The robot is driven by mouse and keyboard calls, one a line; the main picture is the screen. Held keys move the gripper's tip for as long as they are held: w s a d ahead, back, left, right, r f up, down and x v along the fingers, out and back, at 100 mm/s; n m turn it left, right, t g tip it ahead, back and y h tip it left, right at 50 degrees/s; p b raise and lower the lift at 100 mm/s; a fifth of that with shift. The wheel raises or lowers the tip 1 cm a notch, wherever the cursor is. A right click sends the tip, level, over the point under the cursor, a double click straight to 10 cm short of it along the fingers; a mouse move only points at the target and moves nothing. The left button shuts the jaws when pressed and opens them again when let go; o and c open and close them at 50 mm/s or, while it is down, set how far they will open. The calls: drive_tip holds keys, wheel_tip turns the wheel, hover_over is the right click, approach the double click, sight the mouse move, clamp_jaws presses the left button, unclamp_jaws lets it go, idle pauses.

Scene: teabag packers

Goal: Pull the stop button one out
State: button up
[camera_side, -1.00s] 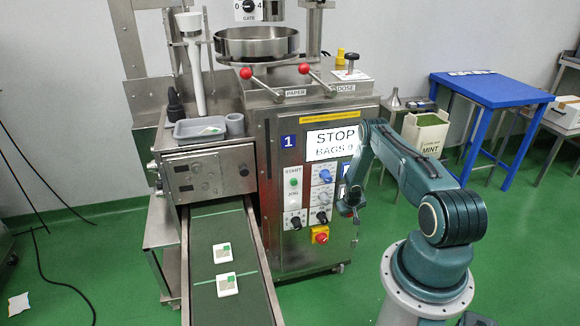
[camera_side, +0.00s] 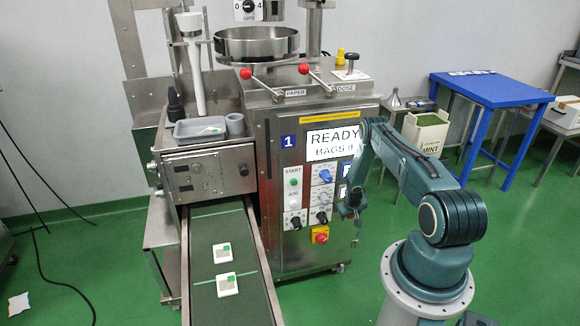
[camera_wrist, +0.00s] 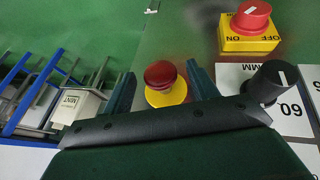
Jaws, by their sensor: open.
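The stop button (camera_wrist: 165,74) is a dark red mushroom head on a yellow round base in the wrist view. It sits between the two fingers of my gripper (camera_wrist: 160,77), which is open. There is a visible gap on each side of the red head. In the side view my gripper (camera_side: 352,206) is at the right of the machine's front panel, and I cannot make out the button there. The display (camera_side: 334,144) of machine 1 reads READY above a BAGS line.
A red rotary switch on a yellow ON/OFF box (camera_wrist: 250,30) and a black knob (camera_wrist: 268,82) are close to my gripper. The conveyor (camera_side: 215,260) carries two teabags. A blue table (camera_side: 485,88) and a MINT container (camera_side: 424,134) stand to the right.

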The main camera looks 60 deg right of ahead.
drive_tip(key=shift+r, duration=0.15)
drive_tip(key=v, duration=1.3)
drive_tip(key=shift+a+r, duration=0.15)
drive_tip(key=shift+r, duration=0.1)
